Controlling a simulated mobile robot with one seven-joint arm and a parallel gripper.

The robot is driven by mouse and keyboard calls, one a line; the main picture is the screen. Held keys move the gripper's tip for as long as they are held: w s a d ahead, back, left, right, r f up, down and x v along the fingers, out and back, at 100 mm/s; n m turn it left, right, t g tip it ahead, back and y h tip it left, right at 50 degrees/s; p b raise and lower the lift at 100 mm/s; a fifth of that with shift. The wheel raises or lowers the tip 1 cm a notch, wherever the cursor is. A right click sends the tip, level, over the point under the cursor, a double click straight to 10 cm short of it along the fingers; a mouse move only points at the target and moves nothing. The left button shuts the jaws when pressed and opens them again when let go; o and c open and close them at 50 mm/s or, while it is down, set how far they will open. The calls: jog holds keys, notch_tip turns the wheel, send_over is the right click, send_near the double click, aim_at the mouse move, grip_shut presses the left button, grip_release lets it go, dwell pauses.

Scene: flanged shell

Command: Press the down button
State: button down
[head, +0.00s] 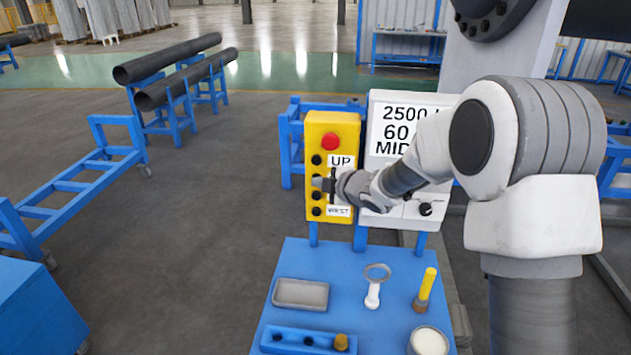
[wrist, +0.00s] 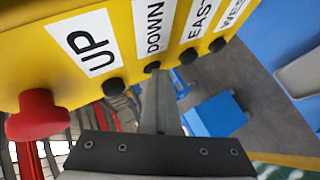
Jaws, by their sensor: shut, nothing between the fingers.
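A yellow control box (head: 318,217) stands upright behind the blue table, with a red knob and a column of black buttons. In the wrist view the box (wrist: 30,62) carries the labels UP, DOWN, EAST and WEST, each with a black button beside it. The down button (wrist: 152,66) is right at the tips of my gripper (wrist: 158,76). The fingers are shut and empty. Contact looks close, but I cannot tell whether the button is pushed in. In the head view my gripper (head: 320,184) reaches the box from the right and covers the DOWN label.
The up button (wrist: 113,87) and east button (wrist: 188,55) flank the fingertips. The red knob (wrist: 38,115) juts out at left. A white sign (head: 385,113) stands right of the box. The blue table (head: 340,270) holds a grey tray (head: 300,294) and small items.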

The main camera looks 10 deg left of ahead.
jog(key=shift+w+d+r, duration=0.1)
jog(key=shift+w+d, duration=0.05)
jog(key=shift+d, duration=0.1)
jog(key=shift+s+d+b, duration=0.1)
jog(key=shift+s+b, duration=0.3)
jog(key=shift+s, duration=0.15)
jog(key=s+b, duration=0.3)
jog(key=s, duration=0.3)
jog(key=shift+b, duration=0.35)
jog(key=s+d+n+t+y+b, duration=0.2)
jog(key=s+d+n+y+b, duration=0.2)
jog(key=b, duration=1)
jog(key=s+d, duration=0.1)
jog(key=d, duration=0.2)
jog(key=shift+d+f+n+y+b, duration=0.3)
jog(key=shift+d+f+b, duration=0.05)
jog(key=shift+d+b, duration=0.05)
